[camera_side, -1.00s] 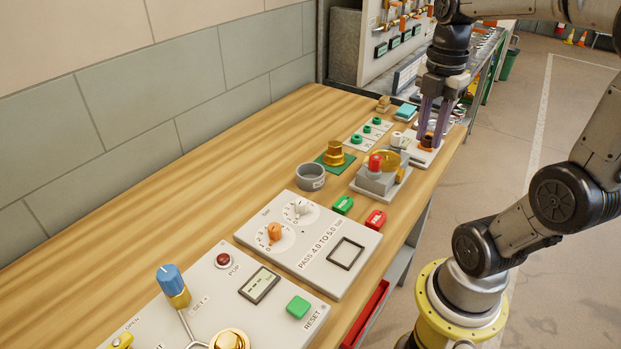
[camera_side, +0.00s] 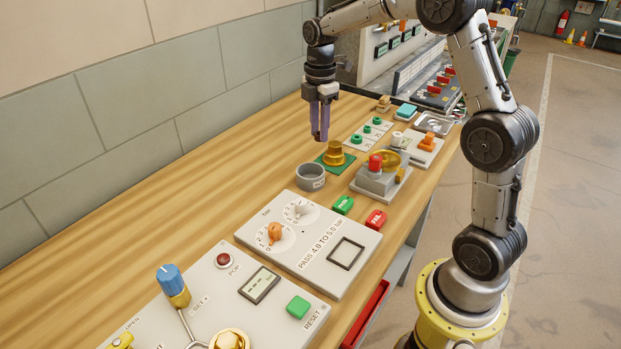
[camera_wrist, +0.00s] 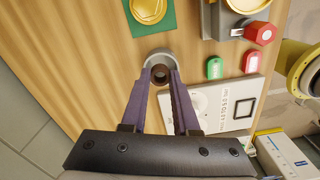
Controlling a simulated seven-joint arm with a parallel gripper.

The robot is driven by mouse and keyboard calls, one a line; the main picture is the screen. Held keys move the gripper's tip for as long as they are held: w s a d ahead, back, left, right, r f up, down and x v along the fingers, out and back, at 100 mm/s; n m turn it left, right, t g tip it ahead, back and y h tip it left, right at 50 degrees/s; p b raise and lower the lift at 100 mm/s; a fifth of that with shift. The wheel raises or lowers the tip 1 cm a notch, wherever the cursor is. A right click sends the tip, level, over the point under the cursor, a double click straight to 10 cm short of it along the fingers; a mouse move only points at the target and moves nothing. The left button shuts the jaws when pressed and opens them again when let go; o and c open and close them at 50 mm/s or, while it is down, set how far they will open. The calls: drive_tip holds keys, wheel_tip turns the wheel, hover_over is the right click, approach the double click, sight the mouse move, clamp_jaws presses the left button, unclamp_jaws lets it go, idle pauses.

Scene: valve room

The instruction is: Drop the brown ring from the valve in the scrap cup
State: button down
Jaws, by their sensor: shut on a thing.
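My gripper (camera_side: 319,138) is shut on the brown ring (camera_wrist: 160,80), which sits between the tips of the purple fingers in the wrist view. In the side view the ring is too small to make out. The gripper hangs pointing down, well above the bench near the cup. A grey block with a brass valve part (camera_side: 383,160) stands right of the cup.
A brass stepped piece (camera_side: 334,155) sits on a green mat behind the cup. Green (camera_side: 343,204) and red (camera_side: 376,219) blocks lie nearer the front, beside a dial panel (camera_side: 330,250). Bare wood lies to the left.

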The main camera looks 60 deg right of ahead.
drive_tip(key=shift+w+a+f, duration=0.1)
drive_tip(key=shift+a+f, duration=0.15)
drive_tip(key=shift+f, duration=1)
drive_tip(key=shift+w+a+f, duration=0.1)
drive_tip(key=shift+a+f, duration=0.1)
drive_tip(key=shift+f, duration=1)
drive_tip(key=shift+a+f, duration=0.25)
drive_tip(key=shift+f, duration=1)
drive_tip(key=c, duration=0.6)
unclamp_jaws()
drive_tip(key=shift+r, duration=0.1)
wheel_tip(320, 180, up, 14)
drive_tip(key=shift+f, duration=0.15)
